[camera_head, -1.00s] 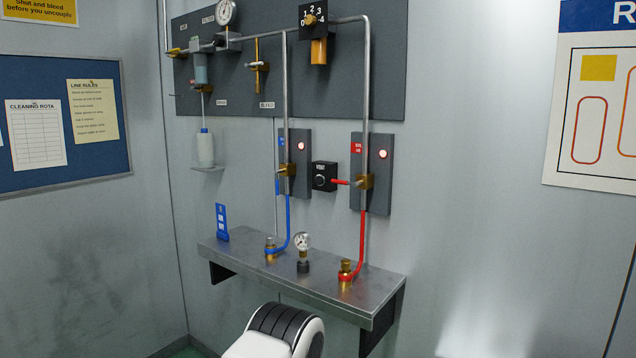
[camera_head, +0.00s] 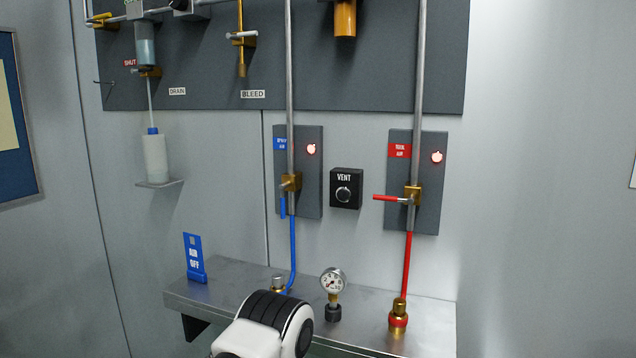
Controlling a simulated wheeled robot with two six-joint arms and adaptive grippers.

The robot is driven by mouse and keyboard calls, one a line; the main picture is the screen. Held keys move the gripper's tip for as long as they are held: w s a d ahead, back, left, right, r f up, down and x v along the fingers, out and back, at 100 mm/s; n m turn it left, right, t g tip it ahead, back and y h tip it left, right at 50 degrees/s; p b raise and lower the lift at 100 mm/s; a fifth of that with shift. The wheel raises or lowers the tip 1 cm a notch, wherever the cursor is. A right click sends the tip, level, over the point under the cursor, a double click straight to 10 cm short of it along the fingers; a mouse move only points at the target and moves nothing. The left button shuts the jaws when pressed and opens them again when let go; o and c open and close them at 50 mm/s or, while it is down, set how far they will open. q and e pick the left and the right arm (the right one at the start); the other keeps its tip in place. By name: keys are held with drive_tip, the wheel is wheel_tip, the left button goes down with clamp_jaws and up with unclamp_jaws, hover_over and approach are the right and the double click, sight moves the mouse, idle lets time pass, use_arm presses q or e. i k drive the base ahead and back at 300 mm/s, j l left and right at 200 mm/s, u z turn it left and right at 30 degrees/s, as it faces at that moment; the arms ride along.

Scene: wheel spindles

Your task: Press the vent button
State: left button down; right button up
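The vent button (camera_head: 343,194) is a round black knob with a pale ring on a small black box labelled VENT (camera_head: 345,176). The box is fixed to the wall between the blue-labelled panel (camera_head: 312,196) and the red-labelled panel (camera_head: 431,198). A white and black part of my own arm shows at the bottom centre, below and left of the button and apart from it. Neither gripper's fingers are in view.
A metal shelf (camera_head: 225,291) below holds a blue sign (camera_head: 194,258), a pressure gauge (camera_head: 333,281) and brass fittings (camera_head: 398,313). A red lever (camera_head: 388,198) points left towards the vent box. A blue lever (camera_head: 283,206) hangs down. Both panel lamps glow red.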

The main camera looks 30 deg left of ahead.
sight(343, 195)
drive_tip(key=j+z, duration=0.35)
drive_tip(key=j, duration=1.5)
